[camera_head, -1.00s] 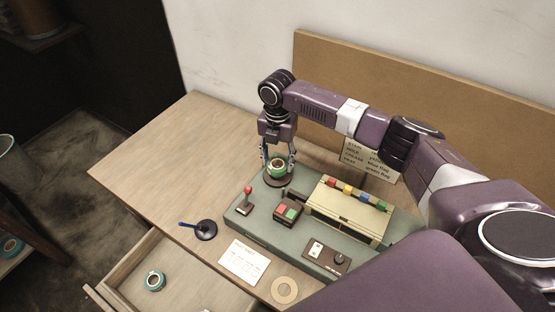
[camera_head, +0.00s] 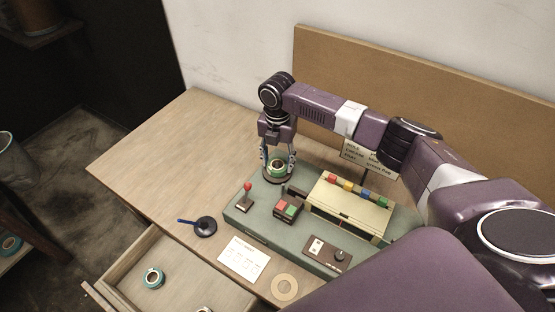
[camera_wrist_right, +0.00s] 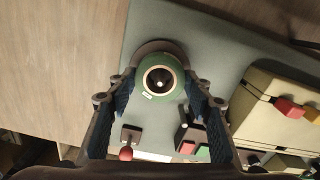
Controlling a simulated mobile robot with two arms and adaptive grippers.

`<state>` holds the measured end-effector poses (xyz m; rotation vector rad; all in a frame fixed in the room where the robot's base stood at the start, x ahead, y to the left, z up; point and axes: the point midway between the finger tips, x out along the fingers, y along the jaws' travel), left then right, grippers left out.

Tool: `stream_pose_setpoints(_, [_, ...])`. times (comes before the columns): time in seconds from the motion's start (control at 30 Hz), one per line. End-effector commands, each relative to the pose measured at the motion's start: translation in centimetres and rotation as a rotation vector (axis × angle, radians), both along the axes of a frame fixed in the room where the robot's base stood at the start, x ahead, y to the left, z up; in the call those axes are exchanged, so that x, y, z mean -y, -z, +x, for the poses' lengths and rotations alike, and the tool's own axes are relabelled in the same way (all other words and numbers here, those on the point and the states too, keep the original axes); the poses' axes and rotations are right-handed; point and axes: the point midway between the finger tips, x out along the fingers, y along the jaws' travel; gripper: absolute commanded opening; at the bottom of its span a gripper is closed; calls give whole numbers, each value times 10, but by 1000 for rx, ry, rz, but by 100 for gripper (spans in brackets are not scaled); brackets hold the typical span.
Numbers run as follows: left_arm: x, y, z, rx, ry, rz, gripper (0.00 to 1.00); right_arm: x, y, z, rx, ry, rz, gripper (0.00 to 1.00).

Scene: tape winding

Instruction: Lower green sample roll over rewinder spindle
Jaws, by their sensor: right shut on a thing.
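The green sample roll (camera_head: 277,166) is held by my right gripper (camera_head: 278,158) above the dark round base (camera_head: 273,179) at the far left corner of the machine. In the right wrist view the green roll (camera_wrist_right: 149,97) has a pale core, and the light spindle tip (camera_wrist_right: 160,84) shows inside its hole. The right gripper's fingers (camera_wrist_right: 159,92) stand on both sides of the roll. How far down the spindle the roll sits cannot be told. My left gripper is not in view.
The green-grey machine base (camera_head: 258,222) carries a red-knobbed lever (camera_head: 247,194), red and green buttons (camera_head: 287,207) and a cream box (camera_head: 345,212) with coloured tabs. An open drawer (camera_head: 125,265) holds a teal-edged roll (camera_head: 154,278). The table's left side is clear.

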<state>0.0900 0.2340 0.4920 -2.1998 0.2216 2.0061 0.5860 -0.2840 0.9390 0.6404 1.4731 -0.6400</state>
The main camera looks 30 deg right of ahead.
Motion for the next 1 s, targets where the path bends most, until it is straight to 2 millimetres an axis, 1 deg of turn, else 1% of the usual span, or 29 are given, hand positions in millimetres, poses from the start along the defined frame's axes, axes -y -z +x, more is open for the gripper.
stream_pose_setpoints(0.1, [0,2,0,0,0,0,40,0,3,0,0,0,0,26])
stream_pose_setpoints(0.33, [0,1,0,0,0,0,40,0,3,0,0,0,0,26])
stream_pose_setpoints(0.37, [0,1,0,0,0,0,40,0,3,0,0,0,0,49])
stream_pose_setpoints(0.53, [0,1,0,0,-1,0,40,0,3,0,0,0,0,67])
stream_pose_setpoints(0.73, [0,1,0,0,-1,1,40,0,3,0,0,0,0,67])
stream_pose_setpoints(0.83, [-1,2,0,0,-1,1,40,0,3,0,0,0,0,78])
stream_pose_setpoints(1.0, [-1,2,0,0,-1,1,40,0,3,0,0,0,0,79])
